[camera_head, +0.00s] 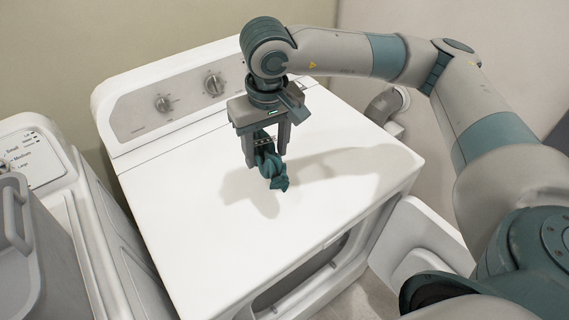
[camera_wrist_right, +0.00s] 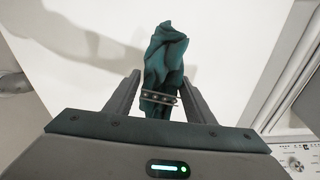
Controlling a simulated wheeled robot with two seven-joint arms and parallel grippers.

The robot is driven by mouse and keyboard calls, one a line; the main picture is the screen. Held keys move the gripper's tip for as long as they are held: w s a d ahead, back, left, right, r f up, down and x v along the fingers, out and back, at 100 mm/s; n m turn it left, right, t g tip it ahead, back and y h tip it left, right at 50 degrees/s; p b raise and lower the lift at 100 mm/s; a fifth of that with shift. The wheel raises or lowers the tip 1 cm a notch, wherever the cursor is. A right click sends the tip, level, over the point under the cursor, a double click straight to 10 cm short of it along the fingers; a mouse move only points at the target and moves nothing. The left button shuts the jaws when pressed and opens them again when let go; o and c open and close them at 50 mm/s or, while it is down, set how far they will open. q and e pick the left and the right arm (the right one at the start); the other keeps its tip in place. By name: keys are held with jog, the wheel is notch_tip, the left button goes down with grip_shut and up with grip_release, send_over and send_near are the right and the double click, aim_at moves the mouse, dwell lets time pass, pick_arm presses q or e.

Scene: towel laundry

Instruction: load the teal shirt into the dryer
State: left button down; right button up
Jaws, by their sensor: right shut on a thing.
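The teal shirt (camera_head: 273,169) is a small crumpled bundle held above the white top of the dryer (camera_head: 190,200). My right gripper (camera_head: 266,150) is shut on it, with the cloth hanging below the fingertips. In the right wrist view the shirt (camera_wrist_right: 166,60) sticks out between the two fingers of the gripper (camera_wrist_right: 158,97). The dryer's front opening (camera_head: 300,280) shows at the bottom, and its door (camera_head: 425,240) stands open to the right. The inside of the drum is mostly hidden from here. My left gripper is out of view.
A second white machine (camera_head: 85,215) stands close on the left, with a grey lidded part (camera_head: 30,260) in front. The dryer's control panel with knobs (camera_head: 185,92) rises at the back against the wall. The dryer top is otherwise clear.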

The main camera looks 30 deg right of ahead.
jog(key=shift+d, duration=0.1)
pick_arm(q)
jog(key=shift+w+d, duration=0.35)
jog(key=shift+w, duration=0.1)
pick_arm(e)
jog(key=shift+s+a+r, duration=0.1)
jog(key=shift+a+r, duration=0.05)
jog(key=shift+a, duration=0.05)
jog(key=shift+s+d+f, duration=0.25)
jog(key=shift+s+d, duration=0.2)
jog(key=shift+d, duration=0.15)
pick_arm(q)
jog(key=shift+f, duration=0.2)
pick_arm(e)
jog(key=s+d+n, duration=0.2)
jog(key=s+d, duration=0.3)
jog(key=d, duration=0.1)
jog(key=shift+s+d+f+n, duration=0.15)
jog(key=shift+d+f+n, duration=0.1)
jog(key=shift+d+n, duration=0.1)
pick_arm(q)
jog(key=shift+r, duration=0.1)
